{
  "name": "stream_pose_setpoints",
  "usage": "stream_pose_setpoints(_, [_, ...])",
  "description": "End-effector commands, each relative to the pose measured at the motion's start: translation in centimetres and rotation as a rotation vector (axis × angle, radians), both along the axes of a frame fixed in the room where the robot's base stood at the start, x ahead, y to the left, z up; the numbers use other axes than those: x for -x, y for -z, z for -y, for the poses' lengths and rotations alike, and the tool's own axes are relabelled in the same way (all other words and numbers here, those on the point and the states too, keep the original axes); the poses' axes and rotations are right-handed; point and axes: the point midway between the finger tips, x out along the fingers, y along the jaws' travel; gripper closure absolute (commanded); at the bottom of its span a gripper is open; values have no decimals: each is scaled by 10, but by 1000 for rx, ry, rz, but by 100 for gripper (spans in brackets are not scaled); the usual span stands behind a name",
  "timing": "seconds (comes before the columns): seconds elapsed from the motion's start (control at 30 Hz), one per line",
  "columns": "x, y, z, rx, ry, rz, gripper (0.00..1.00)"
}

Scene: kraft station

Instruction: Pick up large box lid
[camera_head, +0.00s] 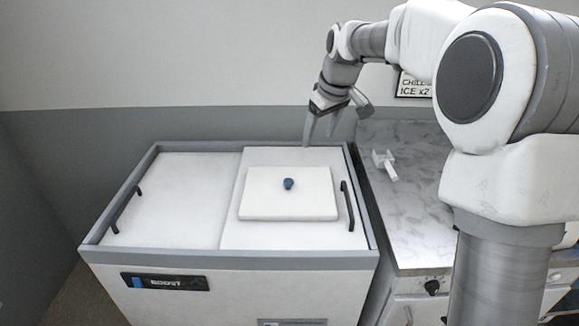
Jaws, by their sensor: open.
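A flat white square lid (262,204) with a small dark blue knob (288,184) at its middle lies on the right half of the white chest top. This seems to be the large box lid. My gripper (318,143) hangs above the back right part of the chest, behind the lid and a little to its right. Its fingers point down, are apart and hold nothing. The gripper does not touch the knob or the lid.
The white chest (180,200) has a raised grey rim and black handles at left (125,209) and right (347,206). A marble counter (410,220) stands to its right, with a small white object (385,165) on it. A sign (413,86) hangs behind.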

Motion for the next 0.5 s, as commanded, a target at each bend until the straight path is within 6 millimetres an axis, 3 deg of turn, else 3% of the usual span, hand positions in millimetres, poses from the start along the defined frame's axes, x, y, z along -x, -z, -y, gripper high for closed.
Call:
stream_pose_setpoints(0.2, [-57,44,-10,-41,-90,-16,25])
stream_pose_setpoints(0.5, [-96,84,-14,-80,-156,-18,25])
